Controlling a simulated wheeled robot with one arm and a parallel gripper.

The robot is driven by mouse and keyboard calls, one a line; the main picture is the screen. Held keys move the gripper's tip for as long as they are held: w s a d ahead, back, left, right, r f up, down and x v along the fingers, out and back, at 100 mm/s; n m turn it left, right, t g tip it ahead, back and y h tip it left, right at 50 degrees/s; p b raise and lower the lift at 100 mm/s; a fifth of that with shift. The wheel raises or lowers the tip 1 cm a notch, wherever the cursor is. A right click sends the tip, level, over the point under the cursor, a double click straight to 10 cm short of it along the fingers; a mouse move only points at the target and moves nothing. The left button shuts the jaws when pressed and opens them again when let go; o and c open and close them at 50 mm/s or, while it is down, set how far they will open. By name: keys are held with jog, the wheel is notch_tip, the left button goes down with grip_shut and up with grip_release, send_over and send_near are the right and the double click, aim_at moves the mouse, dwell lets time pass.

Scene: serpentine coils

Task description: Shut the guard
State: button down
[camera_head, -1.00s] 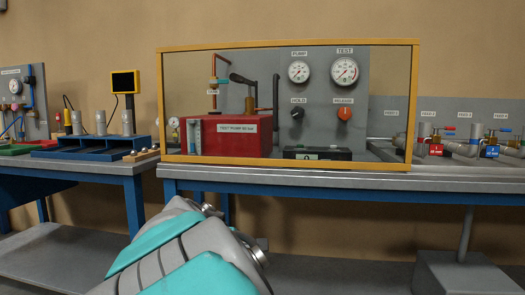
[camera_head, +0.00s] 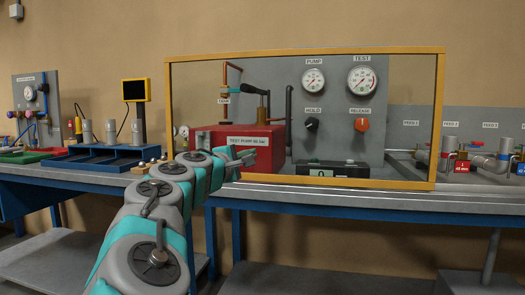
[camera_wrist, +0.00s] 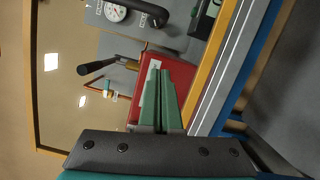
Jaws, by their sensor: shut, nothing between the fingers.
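The guard is a clear pane in a yellow frame (camera_head: 438,120), upright across the front of the test pump bench in the head view. Its frame also shows in the wrist view (camera_wrist: 30,85), where the pane carries light reflections. Behind the pane are the red test pump box (camera_head: 215,140) and a grey gauge panel (camera_head: 335,85). My gripper (camera_head: 252,156) is in front of the lower left part of the guard. In the wrist view its green fingers (camera_wrist: 160,72) are together and empty, pointing toward the pane. I cannot tell whether they touch it.
The guard stands on a grey bench top (camera_head: 350,200) with blue rails. A yellow-framed screen (camera_head: 136,90) and a blue rack (camera_head: 95,160) stand to the left. Pipes with red and blue valves (camera_head: 462,166) are at the right.

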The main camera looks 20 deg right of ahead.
aim_at(284, 144)
jog(key=p+x, duration=0.1)
jog(key=x, duration=0.7)
jog(key=shift+w+d, duration=0.25)
jog(key=shift+d, duration=0.35)
jog(key=shift+s+d+r+p, duration=0.15)
jog(key=shift+s+d+r, duration=0.05)
jog(key=shift+s+d, duration=0.4)
jog(key=shift+s+d+r+p, duration=0.2)
jog(key=shift+s+d, duration=0.3)
jog(key=shift+d, duration=0.25)
